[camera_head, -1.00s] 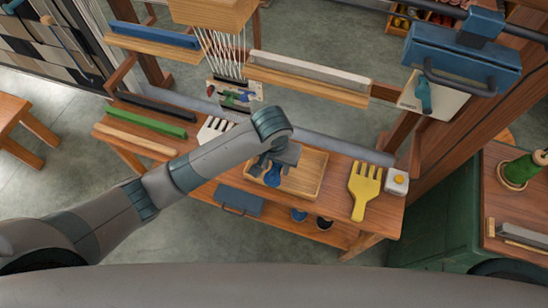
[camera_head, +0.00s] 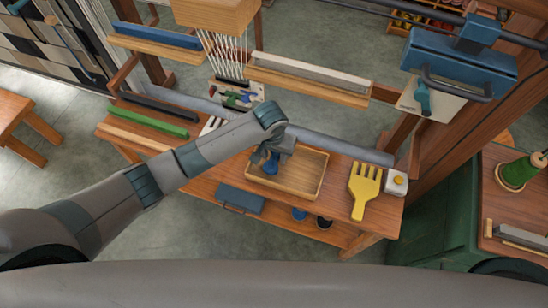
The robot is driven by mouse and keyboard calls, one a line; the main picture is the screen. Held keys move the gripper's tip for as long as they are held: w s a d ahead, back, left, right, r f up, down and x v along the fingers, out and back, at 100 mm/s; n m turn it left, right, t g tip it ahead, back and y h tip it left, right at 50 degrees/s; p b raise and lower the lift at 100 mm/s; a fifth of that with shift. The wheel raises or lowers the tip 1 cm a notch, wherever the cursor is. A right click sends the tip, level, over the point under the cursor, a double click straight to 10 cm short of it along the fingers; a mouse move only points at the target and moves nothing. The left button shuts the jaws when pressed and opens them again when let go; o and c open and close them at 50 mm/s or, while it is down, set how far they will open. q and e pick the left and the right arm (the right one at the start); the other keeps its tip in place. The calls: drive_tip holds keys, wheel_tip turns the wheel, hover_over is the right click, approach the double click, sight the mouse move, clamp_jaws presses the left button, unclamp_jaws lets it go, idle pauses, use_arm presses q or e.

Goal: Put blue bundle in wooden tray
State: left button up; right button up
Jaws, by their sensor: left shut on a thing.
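The wooden tray (camera_head: 305,180) sits on the bench top, right of the middle of the view. My left gripper (camera_head: 268,162) is over the tray's left end, pointing down. It is shut on the blue bundle (camera_head: 271,167), which shows small and partly hidden below the fingers. I cannot tell whether the bundle touches the tray floor. My right gripper is not in view.
A yellow comb (camera_head: 365,188) and a small white box with a yellow button (camera_head: 396,183) lie right of the tray. A green bar (camera_head: 149,122) lies at the bench's left. Loom bars (camera_head: 308,78) hang behind the tray.

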sight(272, 161)
use_arm(q)
drive_tip(key=shift+f, duration=1.25)
drive_tip(key=o, duration=1)
drive_tip(key=shift+f, duration=0.1)
drive_tip(key=r, duration=0.4)
drive_tip(key=s+r, duration=0.1)
drive_tip(key=r, duration=0.3)
drive_tip(key=r+b, duration=0.1)
drive_tip(key=r, duration=0.3)
drive_tip(key=shift+s+a+r, duration=0.1)
drive_tip(key=shift+s+a, duration=0.1)
drive_tip(key=shift+a, duration=0.05)
